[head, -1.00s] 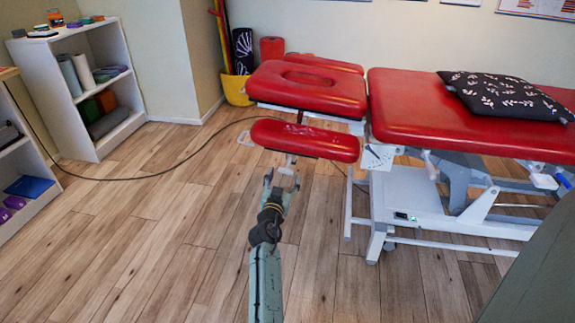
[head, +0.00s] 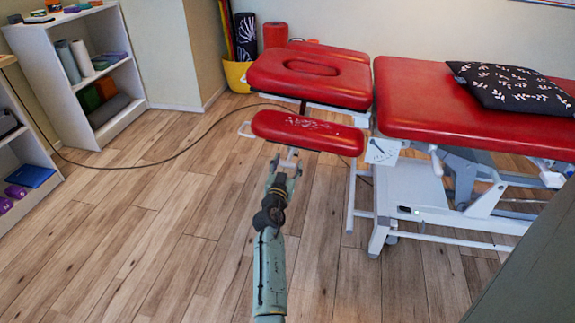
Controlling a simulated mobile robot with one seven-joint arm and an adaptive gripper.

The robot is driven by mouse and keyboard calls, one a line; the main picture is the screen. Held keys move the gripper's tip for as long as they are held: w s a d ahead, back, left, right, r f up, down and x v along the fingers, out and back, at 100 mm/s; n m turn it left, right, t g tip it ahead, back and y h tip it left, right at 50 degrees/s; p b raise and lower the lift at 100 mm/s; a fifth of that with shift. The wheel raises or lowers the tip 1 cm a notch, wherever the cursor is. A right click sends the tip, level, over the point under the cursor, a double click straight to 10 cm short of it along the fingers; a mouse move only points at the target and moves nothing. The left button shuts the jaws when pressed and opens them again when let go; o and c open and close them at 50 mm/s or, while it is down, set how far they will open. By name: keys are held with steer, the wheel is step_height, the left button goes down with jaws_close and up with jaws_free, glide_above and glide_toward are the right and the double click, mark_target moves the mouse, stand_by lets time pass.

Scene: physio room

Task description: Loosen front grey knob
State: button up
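The treatment table has a front red armrest pad (head: 307,132) on a light grey bracket (head: 289,158) at its head end. My gripper (head: 284,172) is just below this pad, at the bracket, pointing away from me. Its two fingers look spread apart, one on each side of the bracket's lower part. The front grey knob cannot be made out clearly; it is small, and the pad and my gripper may hide it. I cannot tell whether the fingers touch anything.
The red table top (head: 470,110) bears a dark patterned cushion (head: 510,88). The table's pale frame (head: 410,190) stands to the right of my arm. A black cable (head: 180,155) crosses the floor on the left. White shelves (head: 75,105) stand far left. The floor left of my arm is mostly clear.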

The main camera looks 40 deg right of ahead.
steer(key=c, duration=0.9)
steer(key=shift+o, duration=0.2)
steer(key=shift+n, duration=0.5)
steer(key=n, duration=0.3)
steer(key=shift+w+n, duration=0.1)
steer(key=shift+n, duration=0.3)
steer(key=n, duration=0.4)
steer(key=shift+a+n, duration=0.1)
steer(key=shift+n, duration=0.2)
steer(key=n, duration=0.4)
steer(key=shift+w+p, duration=0.1)
steer(key=shift+p, duration=0.2)
steer(key=n, duration=0.4)
steer(key=shift+f+p, duration=0.1)
steer(key=shift+p, duration=0.3)
steer(key=shift+n, duration=0.5)
